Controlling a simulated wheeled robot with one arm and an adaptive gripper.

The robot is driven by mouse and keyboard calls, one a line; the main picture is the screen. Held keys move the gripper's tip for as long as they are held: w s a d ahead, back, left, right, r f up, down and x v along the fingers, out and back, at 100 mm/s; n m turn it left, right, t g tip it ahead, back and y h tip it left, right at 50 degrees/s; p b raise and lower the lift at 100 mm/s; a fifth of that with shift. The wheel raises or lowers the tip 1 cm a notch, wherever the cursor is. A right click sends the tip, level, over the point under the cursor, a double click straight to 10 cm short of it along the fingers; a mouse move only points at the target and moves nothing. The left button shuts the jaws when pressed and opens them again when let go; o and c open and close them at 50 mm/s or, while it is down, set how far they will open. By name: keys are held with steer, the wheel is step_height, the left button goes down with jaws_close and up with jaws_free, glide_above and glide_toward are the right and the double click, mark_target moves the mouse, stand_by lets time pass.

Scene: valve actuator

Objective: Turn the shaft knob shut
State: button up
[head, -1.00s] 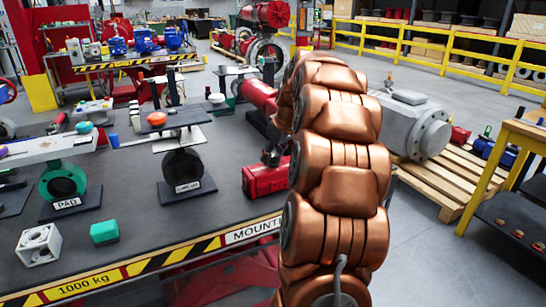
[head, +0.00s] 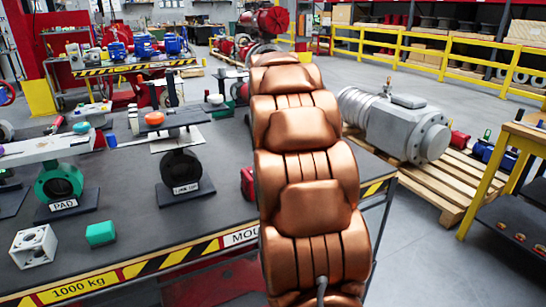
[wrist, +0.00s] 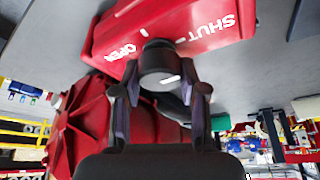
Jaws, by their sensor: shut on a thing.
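The shaft knob (wrist: 158,62) is a dark round cap with a short white mark on its side. It stands out from a red actuator housing (wrist: 185,22) in the wrist view. In the head view my copper arm hides the gripper and knob; only a small red part (head: 248,183) of the actuator shows at the arm's left.
The dark bench (head: 140,225) carries a valve labelled PAD (head: 60,182), another labelled black valve (head: 181,170), a white block (head: 33,246) and a green block (head: 100,233). A grey motor (head: 405,125) lies on a pallet (head: 440,180) at right. Open floor lies right of the bench.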

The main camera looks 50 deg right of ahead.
steer(key=shift+m, duration=0.3)
stand_by(0.4)
steer(key=o, duration=1.2)
steer(key=shift+c, duration=0.2)
steer(key=shift+r, duration=0.1)
steer(key=v, duration=1.1)
steer(key=shift+a+r, duration=0.2)
steer(key=shift+r, duration=0.15)
steer(key=shift+s, duration=0.15)
